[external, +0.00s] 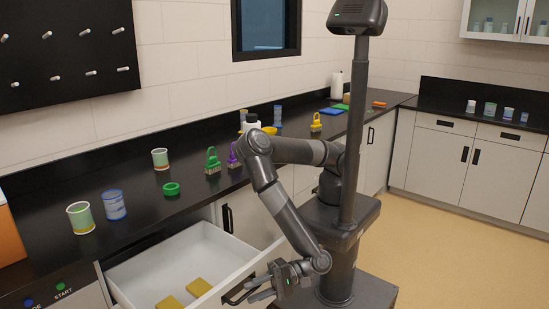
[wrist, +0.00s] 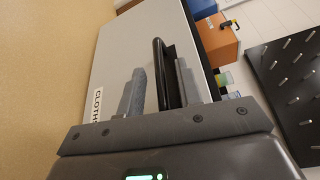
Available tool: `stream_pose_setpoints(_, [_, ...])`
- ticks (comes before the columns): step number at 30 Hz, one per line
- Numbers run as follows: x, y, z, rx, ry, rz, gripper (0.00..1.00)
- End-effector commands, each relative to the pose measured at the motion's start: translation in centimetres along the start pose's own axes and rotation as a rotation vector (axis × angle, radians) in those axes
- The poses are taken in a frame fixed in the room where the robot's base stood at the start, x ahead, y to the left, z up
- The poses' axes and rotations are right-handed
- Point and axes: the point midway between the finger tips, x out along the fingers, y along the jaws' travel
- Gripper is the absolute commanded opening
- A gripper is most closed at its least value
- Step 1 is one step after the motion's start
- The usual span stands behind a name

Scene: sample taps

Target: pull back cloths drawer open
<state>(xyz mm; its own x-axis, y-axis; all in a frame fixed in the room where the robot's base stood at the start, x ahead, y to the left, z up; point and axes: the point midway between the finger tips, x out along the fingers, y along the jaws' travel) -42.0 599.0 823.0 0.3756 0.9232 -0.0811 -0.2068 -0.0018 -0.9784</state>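The cloths drawer (external: 205,238) is pulled well out from under the black counter in the external view. Its pale front (wrist: 115,60), labelled CLOTHS, fills much of the wrist view. Two yellow blocks or folded cloths (external: 199,287) lie inside it. The black bar handle (wrist: 164,72) is on the front. My gripper (external: 252,290) is at the drawer front by the handle. In the wrist view my gripper (wrist: 160,88) has its fingers apart, with the handle between them and visible gaps. Contact with the handle cannot be told.
An orange box (external: 10,232) stands at the left. The floor (external: 440,255) to the right is clear.

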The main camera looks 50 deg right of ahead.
Motion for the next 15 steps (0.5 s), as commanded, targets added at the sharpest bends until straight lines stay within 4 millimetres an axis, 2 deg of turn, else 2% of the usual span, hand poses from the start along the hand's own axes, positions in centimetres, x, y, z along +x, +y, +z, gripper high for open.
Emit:
stream_pose_setpoints(10, [-7.5, 0.1, 0.1, -0.001, -0.005, 0.005, 0.32])
stream_pose_setpoints(15, [-9.0, 0.1, 0.2, -0.003, -0.007, 0.003, 0.32])
